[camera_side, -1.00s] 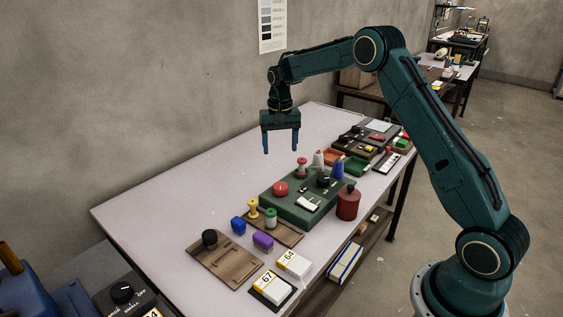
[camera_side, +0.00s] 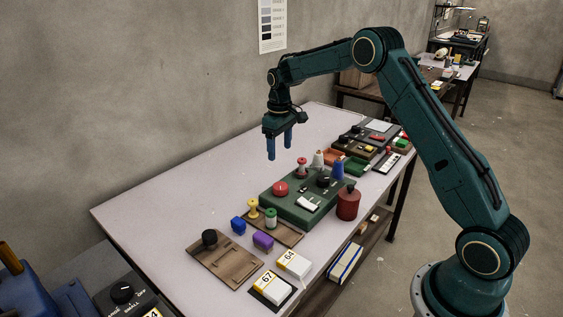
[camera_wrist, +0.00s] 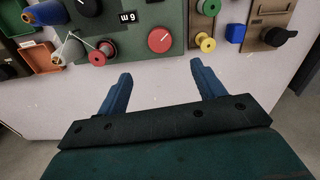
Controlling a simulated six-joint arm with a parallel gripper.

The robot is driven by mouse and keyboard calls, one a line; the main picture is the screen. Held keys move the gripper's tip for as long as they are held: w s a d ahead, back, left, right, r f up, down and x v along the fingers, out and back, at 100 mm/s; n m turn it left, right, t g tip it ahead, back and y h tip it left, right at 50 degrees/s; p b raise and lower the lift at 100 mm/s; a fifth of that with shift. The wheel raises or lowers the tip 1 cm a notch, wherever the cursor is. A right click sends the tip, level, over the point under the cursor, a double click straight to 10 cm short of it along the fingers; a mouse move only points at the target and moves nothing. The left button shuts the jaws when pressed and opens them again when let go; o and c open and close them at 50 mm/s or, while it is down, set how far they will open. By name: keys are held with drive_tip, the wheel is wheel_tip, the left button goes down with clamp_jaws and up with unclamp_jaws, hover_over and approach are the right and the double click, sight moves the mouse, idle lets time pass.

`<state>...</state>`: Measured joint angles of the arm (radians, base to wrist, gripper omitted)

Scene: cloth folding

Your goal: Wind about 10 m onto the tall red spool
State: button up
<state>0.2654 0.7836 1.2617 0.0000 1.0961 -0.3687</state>
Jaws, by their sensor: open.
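A red spool (camera_side: 302,168) stands at the far left corner of a green box (camera_side: 290,208); in the wrist view the spool (camera_wrist: 102,52) is seen from above. A pale cone (camera_side: 319,159) and a blue spool (camera_side: 338,169) stand beside it. The green box carries a round red button (camera_side: 280,188), a black knob (camera_side: 323,181) and a small dark display (camera_wrist: 127,17), whose characters are hard to read. My gripper (camera_side: 279,150) is open and empty, above the table to the left of the box. In the wrist view its fingers (camera_wrist: 160,75) point towards the red button.
A brown tray holds a yellow spool (camera_side: 253,208) and a green spool (camera_side: 270,218). A dark red canister (camera_side: 348,203) stands at the box's right end. The table's wall side is clear.

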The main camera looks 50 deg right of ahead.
sight(280, 185)
drive_tip(key=shift+f, duration=0.15)
drive_tip(key=shift+f, duration=6.8)
drive_tip(key=c, duration=1)
drive_tip(key=shift+m, duration=3.2)
drive_tip(key=o, duration=1)
